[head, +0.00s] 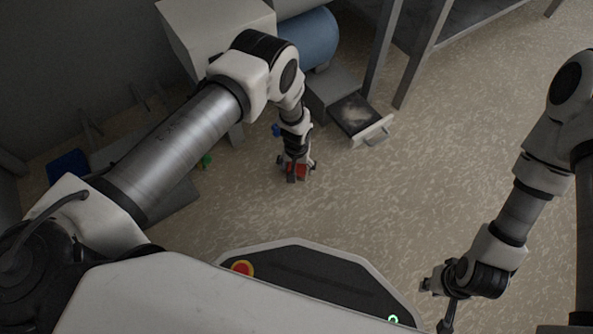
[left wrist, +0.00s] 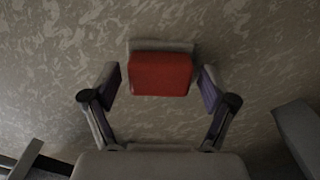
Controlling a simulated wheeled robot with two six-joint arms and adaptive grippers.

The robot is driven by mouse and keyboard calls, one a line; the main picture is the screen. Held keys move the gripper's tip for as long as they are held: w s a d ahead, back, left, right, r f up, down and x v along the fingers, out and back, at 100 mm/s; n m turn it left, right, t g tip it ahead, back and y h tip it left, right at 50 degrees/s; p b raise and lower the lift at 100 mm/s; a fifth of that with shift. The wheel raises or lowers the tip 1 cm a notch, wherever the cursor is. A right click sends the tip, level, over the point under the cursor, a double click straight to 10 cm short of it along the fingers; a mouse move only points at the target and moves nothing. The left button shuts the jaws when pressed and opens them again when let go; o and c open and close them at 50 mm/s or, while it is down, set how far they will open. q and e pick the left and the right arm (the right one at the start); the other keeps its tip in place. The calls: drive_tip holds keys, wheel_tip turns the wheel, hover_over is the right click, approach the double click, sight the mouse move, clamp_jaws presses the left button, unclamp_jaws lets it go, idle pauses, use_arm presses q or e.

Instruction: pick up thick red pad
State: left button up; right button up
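The thick red pad (left wrist: 160,74) shows in the left wrist view as a red block with a grey strip along its far edge. It lies between the two fingers of my left gripper (left wrist: 160,88), with a narrow gap on each side. The fingers are spread and do not visibly touch it. In the head view the left gripper (head: 297,171) points down at the floor, and a bit of the red pad (head: 301,170) shows there, partly hidden by the fingers. My right gripper (head: 440,300) is at the lower right, away from the pad, and its fingers are too unclear to read.
An open drawer (head: 376,132) with a handle juts out right of the left gripper. A blue cylinder (head: 312,38) and a white box (head: 205,30) stand behind. A small green object (head: 207,160) lies on the left. The floor (head: 400,190) to the right is clear.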

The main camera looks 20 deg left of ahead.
sight(297, 167)
use_arm(q)
drive_tip(key=c, duration=0.9)
wheel_tip(297, 167, up, 10)
drive_tip(key=p, duration=0.6)
